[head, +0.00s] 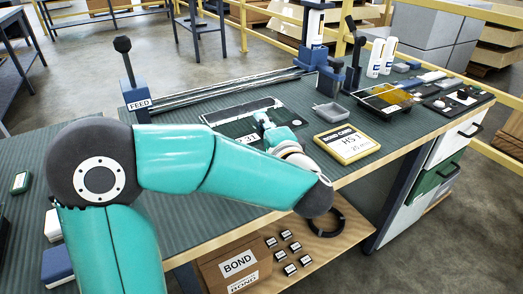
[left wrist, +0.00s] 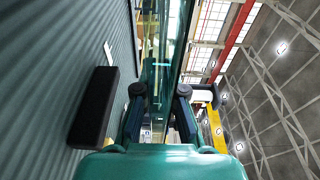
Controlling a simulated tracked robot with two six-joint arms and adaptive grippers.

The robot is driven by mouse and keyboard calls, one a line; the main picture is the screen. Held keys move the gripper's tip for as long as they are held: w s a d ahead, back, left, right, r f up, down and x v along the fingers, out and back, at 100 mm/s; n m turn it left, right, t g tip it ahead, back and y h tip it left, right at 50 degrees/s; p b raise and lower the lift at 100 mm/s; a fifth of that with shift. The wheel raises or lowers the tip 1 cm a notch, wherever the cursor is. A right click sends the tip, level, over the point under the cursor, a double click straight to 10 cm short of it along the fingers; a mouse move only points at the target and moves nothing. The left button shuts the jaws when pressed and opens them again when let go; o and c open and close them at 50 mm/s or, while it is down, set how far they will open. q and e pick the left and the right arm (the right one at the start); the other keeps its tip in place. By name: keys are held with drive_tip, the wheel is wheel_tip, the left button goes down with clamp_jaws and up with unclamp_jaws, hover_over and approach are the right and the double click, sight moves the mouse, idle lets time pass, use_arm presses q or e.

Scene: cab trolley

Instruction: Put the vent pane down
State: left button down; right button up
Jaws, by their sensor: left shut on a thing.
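The vent pane (left wrist: 176,50) is a thin, clear, greenish sheet between the two fingers in the left wrist view. My left gripper (head: 268,124) is shut on it and stays over the middle of the bench. In the head view a dark glossy strip with a pale edge (head: 238,110) lies just beyond the fingers. I cannot tell how much of it is pane. A label ending in 31 (head: 246,138) shows beside the wrist, partly hidden by my arm. The gap between pane and bench is unclear. My right gripper is not in view.
The ribbed bench top (head: 190,225) has a FEED post (head: 138,103), a metal rail (head: 220,91), a grey tray (head: 331,114), a yellow-framed card (head: 346,143) and an amber-topped tray (head: 385,99). A black block (left wrist: 94,106) shows beside the gripper. A BOND box (head: 237,264) sits on the shelf below.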

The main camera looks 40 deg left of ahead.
use_arm(q)
wheel_tip(320, 180, down, 6)
drive_tip(key=b, duration=0.2)
drive_tip(key=shift+r+b, duration=0.1)
drive_tip(key=shift+b, duration=0.2)
drive_tip(key=c, duration=1.3)
unclamp_jaws()
drive_tip(key=shift+o, duration=0.2)
drive_tip(key=p+v, duration=0.2)
drive_tip(key=v, duration=0.9)
drive_tip(key=shift+d, duration=0.1)
drive_tip(key=shift+s+d, duration=0.3)
drive_tip(key=shift+d, duration=0.1)
